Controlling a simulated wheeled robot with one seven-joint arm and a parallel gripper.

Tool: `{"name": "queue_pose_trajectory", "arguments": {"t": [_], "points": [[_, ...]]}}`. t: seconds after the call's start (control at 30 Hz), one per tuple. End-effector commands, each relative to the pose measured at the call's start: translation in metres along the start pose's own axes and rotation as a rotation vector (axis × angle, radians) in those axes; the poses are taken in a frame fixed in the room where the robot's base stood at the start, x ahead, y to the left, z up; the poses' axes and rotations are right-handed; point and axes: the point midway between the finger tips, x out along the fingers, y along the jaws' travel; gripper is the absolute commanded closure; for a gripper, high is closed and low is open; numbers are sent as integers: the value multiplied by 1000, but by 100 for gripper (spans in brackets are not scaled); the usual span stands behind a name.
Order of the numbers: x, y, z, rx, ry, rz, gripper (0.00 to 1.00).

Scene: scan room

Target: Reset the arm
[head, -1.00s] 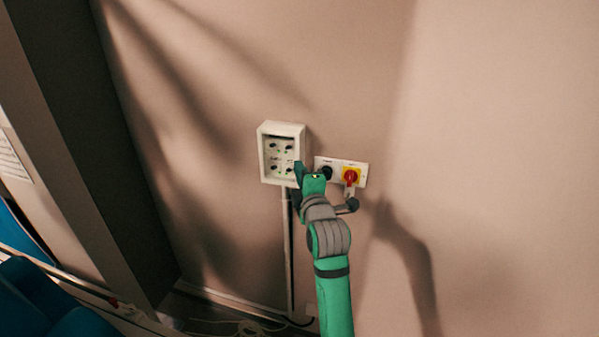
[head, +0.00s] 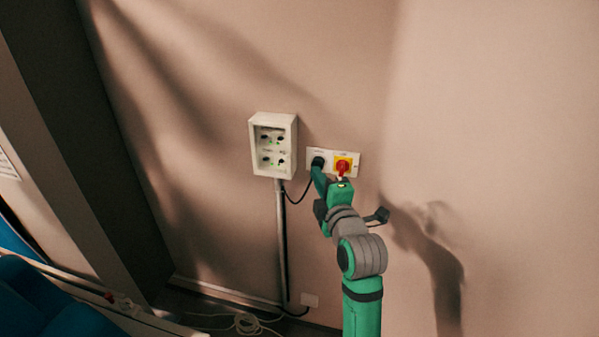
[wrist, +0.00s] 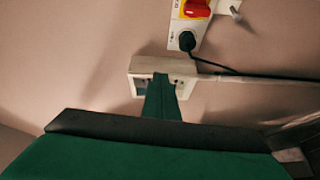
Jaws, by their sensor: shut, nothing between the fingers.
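My green and grey arm (head: 362,256) reaches up toward the wall in the head view. My gripper (head: 320,178) is shut and empty. In that view its tip overlaps the area just below the black plug (head: 317,162); I cannot tell the gap to the wall. In the wrist view the closed green fingers (wrist: 161,95) point toward the white wall box, covering part of it. The black plug also shows in the wrist view (wrist: 187,41), apart from the fingers.
A white wall box (head: 273,145) with several small sockets or knobs hangs left of the plate with a red and yellow rotary switch (head: 343,166). A black cable (head: 299,194) hangs from the plug. Blue seating (head: 40,300) is at lower left. The right wall is clear.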

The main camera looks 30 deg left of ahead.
Motion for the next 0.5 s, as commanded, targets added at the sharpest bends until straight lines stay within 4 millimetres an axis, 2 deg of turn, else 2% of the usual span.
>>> {"name": "queue_pose_trajectory", "arguments": {"t": [0.1, 0.37, 0.5], "points": [[-8, 1, 9, 1, -2, 0, 100], [-11, -1, 11, 7, -1, 1, 100], [-15, -17, 12, 79, -18, 12, 100]]}}
